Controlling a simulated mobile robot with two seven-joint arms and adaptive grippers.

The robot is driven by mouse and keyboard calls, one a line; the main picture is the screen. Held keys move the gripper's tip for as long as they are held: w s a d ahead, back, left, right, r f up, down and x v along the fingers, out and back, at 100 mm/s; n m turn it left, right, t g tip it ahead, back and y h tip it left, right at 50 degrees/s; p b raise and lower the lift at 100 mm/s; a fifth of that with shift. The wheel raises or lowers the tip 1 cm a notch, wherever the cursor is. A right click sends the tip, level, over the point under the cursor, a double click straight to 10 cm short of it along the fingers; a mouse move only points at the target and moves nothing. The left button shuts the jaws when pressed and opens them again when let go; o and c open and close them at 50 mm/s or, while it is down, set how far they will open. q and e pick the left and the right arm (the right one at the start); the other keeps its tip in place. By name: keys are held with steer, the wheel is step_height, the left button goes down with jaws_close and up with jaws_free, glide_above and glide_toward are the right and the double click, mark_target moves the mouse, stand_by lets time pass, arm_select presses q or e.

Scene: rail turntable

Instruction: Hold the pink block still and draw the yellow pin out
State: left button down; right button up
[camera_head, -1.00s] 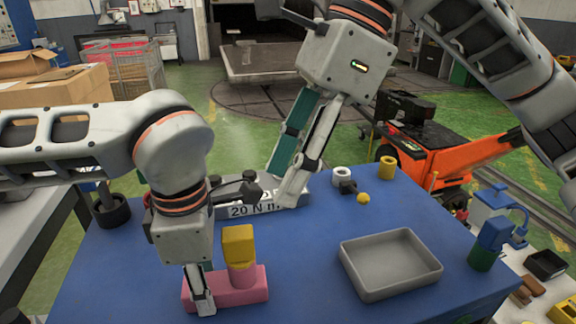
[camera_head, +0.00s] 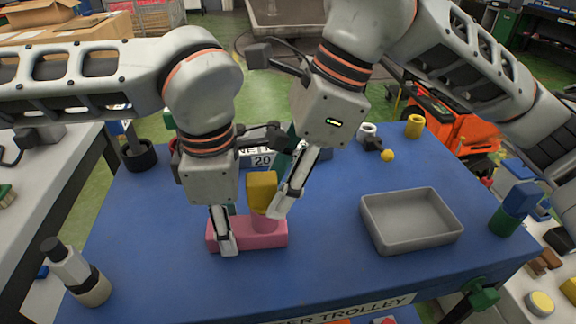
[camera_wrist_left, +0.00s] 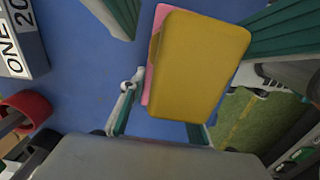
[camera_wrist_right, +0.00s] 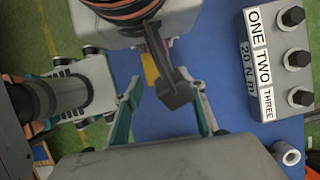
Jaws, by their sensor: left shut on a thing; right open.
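The pink block (camera_head: 268,238) lies on the blue table in the head view. The yellow pin (camera_head: 262,188) stands upright in it, its blocky head above a pink collar. Its head also fills much of the left wrist view (camera_wrist_left: 200,65). My left gripper (camera_head: 225,238) points down, shut on the left part of the pink block. My right gripper (camera_head: 281,190) is open, its fingers slanting down beside the yellow head, the near fingertip at its right side in the picture. In the right wrist view, the pin (camera_wrist_right: 150,70) shows only in part, behind my left arm. I cannot tell whether the right fingers touch the pin.
A grey empty tray (camera_head: 415,243) stands to the right. Behind the arms is a grey box with labels (camera_wrist_right: 262,60). A white ring (camera_head: 368,132), a yellow cylinder (camera_head: 414,127) and a blue-green piece (camera_head: 514,208) stand further right. A bottle (camera_head: 80,278) stands at the left front.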

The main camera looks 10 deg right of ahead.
steer(key=shift+f, duration=0.2)
jaws_close()
steer(key=c, duration=0.7)
jaws_free()
jaws_close()
steer(key=shift+a+r, duration=0.1)
steer(key=shift+r, duration=0.7)
